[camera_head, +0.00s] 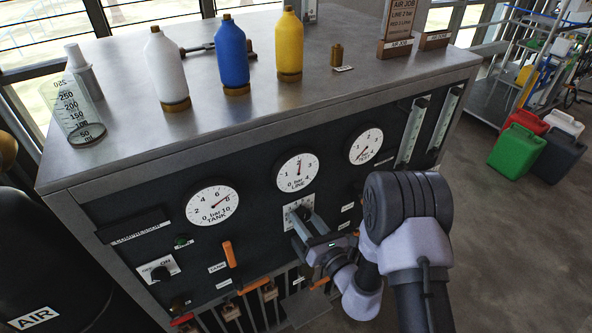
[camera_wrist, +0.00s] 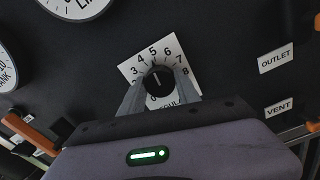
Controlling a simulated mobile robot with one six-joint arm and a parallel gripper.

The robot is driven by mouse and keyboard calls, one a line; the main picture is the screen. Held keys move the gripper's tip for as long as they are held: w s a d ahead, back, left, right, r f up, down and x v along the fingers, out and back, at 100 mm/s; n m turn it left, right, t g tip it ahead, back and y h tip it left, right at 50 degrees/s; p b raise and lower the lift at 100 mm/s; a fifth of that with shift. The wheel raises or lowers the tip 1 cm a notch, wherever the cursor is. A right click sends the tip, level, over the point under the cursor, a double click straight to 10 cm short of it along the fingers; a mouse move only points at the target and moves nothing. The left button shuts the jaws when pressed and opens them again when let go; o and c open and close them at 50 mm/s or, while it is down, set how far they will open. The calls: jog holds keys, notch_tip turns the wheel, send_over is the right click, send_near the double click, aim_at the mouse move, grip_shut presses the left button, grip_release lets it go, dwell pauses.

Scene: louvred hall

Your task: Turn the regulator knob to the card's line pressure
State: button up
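The black regulator knob (camera_wrist: 158,80) sits on a white dial plate (camera_wrist: 131,70) with numbers around it. Its white pointer mark points nearly straight up in the wrist view, around 4 to 5. My gripper (camera_wrist: 160,88) has one finger on each side of the knob, seemingly closed against it. In the head view my gripper (camera_head: 303,218) reaches the plate and hides part of the knob. The LINE gauge (camera_head: 297,173) above has its needle nearly straight up.
The TANK gauge (camera_head: 213,206) and another gauge (camera_head: 366,146) flank the LINE gauge. Orange-handled valves (camera_head: 229,254) sit below left of my gripper. White, blue (camera_head: 232,55) and yellow bottles and a measuring cylinder (camera_head: 76,115) stand on top. Jerrycans (camera_head: 517,150) stand on the floor at right.

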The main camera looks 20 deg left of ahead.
jog(key=o, duration=0.4)
jog(key=s+d+m, duration=0.1)
jog(key=s+d, duration=0.1)
jog(key=s+d+m+b, duration=0.1)
jog(key=s+d+m, duration=0.1)
jog(key=d, duration=0.1)
jog(key=s+d+m+b, duration=0.1)
jog(key=s+d+m, duration=0.1)
jog(key=shift+d+f, duration=0.15)
jog(key=shift+d, duration=0.1)
jog(key=shift+c, duration=0.2)
jog(key=shift+m, duration=0.3)
jog(key=p+x, duration=0.4)
jog(key=x, duration=0.5)
jog(key=shift+w+a, duration=0.15)
jog(key=shift+a, duration=0.15)
grip_shut()
